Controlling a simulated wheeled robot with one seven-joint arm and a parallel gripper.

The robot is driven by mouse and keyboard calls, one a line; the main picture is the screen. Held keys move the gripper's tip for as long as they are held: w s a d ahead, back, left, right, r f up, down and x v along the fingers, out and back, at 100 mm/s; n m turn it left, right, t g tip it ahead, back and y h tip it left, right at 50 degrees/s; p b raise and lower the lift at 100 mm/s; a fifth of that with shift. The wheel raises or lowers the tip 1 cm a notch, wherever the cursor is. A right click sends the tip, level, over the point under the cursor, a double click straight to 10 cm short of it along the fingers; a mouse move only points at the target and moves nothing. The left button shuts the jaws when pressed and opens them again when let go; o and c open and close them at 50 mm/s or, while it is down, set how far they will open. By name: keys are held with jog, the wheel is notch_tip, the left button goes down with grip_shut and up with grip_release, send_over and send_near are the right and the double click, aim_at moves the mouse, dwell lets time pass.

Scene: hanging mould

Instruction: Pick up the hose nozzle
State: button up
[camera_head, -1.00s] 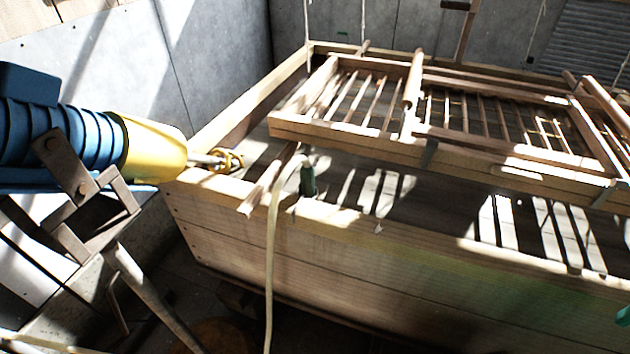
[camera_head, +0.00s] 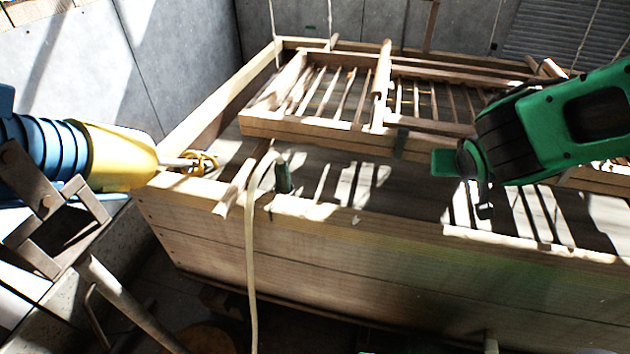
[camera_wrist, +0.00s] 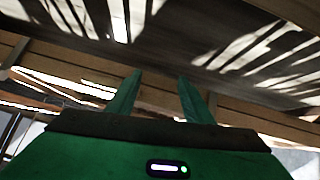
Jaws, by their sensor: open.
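What looks like the hose nozzle is a small dark green piece (camera_head: 283,178) standing just inside the front edge of the wooden vat. A pale hose (camera_head: 250,250) loops over that edge beside it and hangs down the front. My green arm reaches in from the right in the head view, well to the right of the nozzle. In the wrist view my gripper (camera_wrist: 160,77) has its two green fingers apart with nothing between them. The nozzle does not show in the wrist view.
The wooden vat (camera_head: 300,250) fills the middle, with a slatted wooden frame (camera_head: 320,127) above it. Ropes hang at the back. A blue and yellow machine (camera_head: 118,158) on metal brackets stands at the left, its tip near the vat's corner.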

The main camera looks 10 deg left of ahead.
jog(key=a+n+t+y, duration=0.2)
jog(key=a+n+y, duration=0.1)
jog(key=a, duration=1)
jog(key=n+y, duration=0.4)
jog(key=y, duration=0.3)
send_near(283, 170)
jog(key=x, duration=0.5)
jog(key=shift+w, duration=0.15)
jog(key=x, duration=0.4)
jog(key=shift+w+a+f, duration=0.15)
jog(key=shift+a, duration=0.1)
jog(key=shift+x, duration=2.9)
jog(key=shift+w+d, duration=0.1)
grip_shut()
